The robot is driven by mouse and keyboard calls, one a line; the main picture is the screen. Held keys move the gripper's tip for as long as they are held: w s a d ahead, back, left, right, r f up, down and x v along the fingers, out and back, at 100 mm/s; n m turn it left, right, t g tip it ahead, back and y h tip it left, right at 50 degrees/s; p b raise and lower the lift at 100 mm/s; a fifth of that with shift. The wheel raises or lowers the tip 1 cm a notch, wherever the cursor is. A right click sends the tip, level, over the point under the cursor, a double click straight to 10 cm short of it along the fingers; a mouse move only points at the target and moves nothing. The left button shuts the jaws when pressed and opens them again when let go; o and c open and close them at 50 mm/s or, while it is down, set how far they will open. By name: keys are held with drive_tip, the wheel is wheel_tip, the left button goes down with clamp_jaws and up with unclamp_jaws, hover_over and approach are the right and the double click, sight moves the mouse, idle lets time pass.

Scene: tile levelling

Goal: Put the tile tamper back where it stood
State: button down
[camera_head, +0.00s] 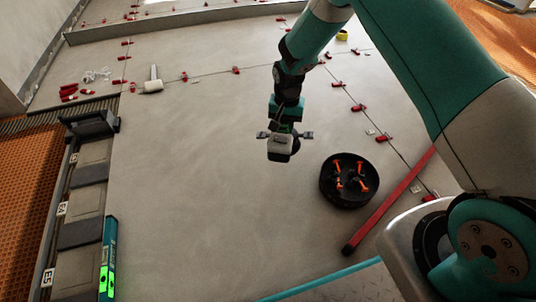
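The tile tamper (281,145) is a compact grey body with a dark underside and a short dark handle sticking out on each side. It hangs from my gripper (286,127) above the grey tiled floor, near the middle of the view. My gripper points down and appears shut on the top of the tamper. The fingertips are small and partly hidden by it. The place where the tamper stood is not marked in this view.
A round black tub (348,193) with orange-handled items stands right of the tamper. At left are a rack (75,215) and a teal level (108,255). The centre-left floor is clear.

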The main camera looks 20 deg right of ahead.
drive_tip(key=w+a+f+m+b, duration=0.1)
drive_tip(key=f+b, duration=0.3)
drive_tip(key=f, duration=0.5)
drive_tip(key=w+a+f+m+b, duration=0.2)
drive_tip(key=a+f+b, duration=0.1)
drive_tip(key=f, duration=0.6)
drive_tip(key=shift+w+a+b, duration=0.15)
drive_tip(key=shift+w+b, duration=0.25)
drive_tip(key=shift+b, duration=0.3)
drive_tip(key=shift+f+b, duration=0.3)
drive_tip(key=shift+f, duration=0.45)
idle(0.8)
drive_tip(key=c, duration=0.9)
unclamp_jaws()
drive_tip(key=shift+o, duration=0.3)
drive_tip(key=shift+s+f, duration=0.1)
drive_tip(key=shift+s, duration=0.05)
wheel_tip(320, 180, up, 18)
drive_tip(key=p, duration=0.9)
drive_tip(key=shift+f, duration=0.15)
